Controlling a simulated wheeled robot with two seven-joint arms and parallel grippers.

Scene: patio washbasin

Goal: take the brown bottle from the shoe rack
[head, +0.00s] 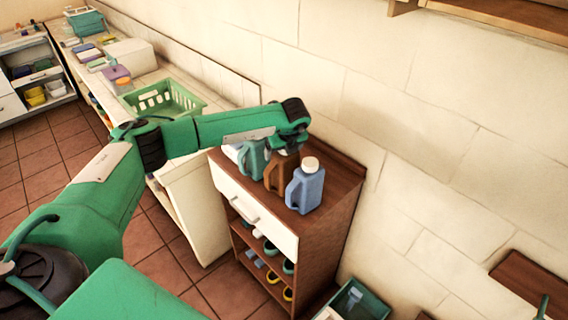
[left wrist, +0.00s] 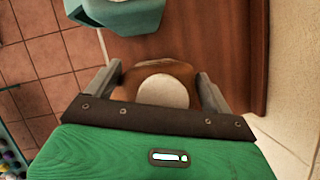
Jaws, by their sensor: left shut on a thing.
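The brown bottle (head: 277,174) stands on top of the shoe rack (head: 335,186), between a teal bottle and a blue bottle. My left gripper (head: 288,146) reaches down over it from above. In the left wrist view the two grey fingers of the left gripper (left wrist: 164,90) are on either side of the brown bottle (left wrist: 158,68), shut on it below its pale round cap. The gripper hides the bottle's upper part in the head view. My right gripper is in neither view.
A blue bottle (head: 305,188) with a white cap stands close on the right, and a teal bottle (head: 252,158) close on the left. A green basket (head: 163,98) sits on the counter behind. The wall (head: 420,130) runs along the rack's back. A green crate (head: 355,301) stands on the floor at right.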

